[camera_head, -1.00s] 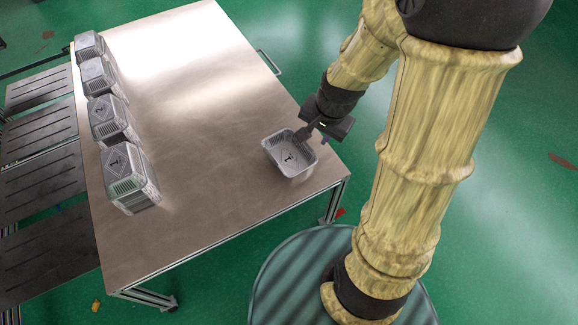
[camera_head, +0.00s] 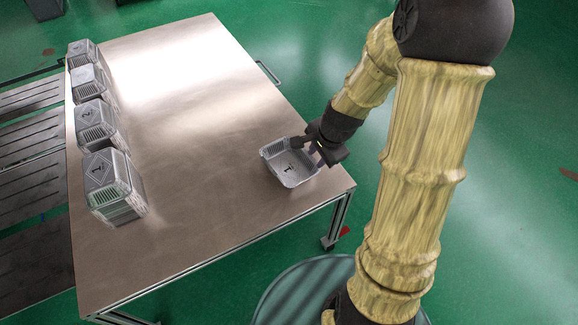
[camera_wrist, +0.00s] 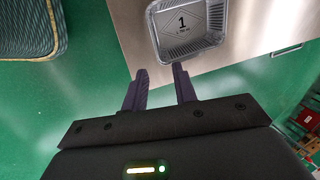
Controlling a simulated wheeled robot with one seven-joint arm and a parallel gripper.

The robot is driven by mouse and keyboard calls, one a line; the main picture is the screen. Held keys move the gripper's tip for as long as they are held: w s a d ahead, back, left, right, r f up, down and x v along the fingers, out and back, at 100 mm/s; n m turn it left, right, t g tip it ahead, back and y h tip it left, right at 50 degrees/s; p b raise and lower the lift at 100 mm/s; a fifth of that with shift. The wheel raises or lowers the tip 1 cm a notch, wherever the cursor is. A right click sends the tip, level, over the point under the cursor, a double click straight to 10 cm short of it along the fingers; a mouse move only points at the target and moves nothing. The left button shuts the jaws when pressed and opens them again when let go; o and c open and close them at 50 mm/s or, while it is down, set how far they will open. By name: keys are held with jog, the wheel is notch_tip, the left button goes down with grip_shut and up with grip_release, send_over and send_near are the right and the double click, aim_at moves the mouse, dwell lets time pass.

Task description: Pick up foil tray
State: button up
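The foil tray (camera_head: 287,177) is a shiny silver open container with a black "1" mark on its floor. It sits upright near the front right corner of the metal table. In the wrist view the tray (camera_wrist: 192,47) lies just beyond my fingertips, with its near left corner in line with the gap between them. My gripper (camera_head: 312,153) is at the tray's right side, close to the rim. In the wrist view my gripper (camera_wrist: 160,69) has its two dark fingers apart, with nothing seen held. I cannot tell whether a finger touches the rim.
Several stacks of foil trays (camera_head: 112,190) stand along the table's left edge. The middle of the metal table (camera_head: 190,130) is clear. Dark slatted racks (camera_head: 30,200) stand left of the table. A red object (camera_wrist: 308,112) shows at the wrist view's right.

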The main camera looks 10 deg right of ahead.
aim_at(305, 180)
jog(key=b+x, duration=0.3)
jog(key=x, duration=0.8)
jog(key=shift+f, duration=0.2)
jog(key=shift+s+b+x, duration=0.2)
jog(key=shift+b+x, duration=0.3)
jog(key=shift+x, duration=0.75)
jog(key=shift+s+b+x, duration=0.25)
jog(key=shift+b+x, duration=0.25)
jog(key=shift+x, duration=0.75)
jog(key=shift+f, duration=0.4)
grip_shut()
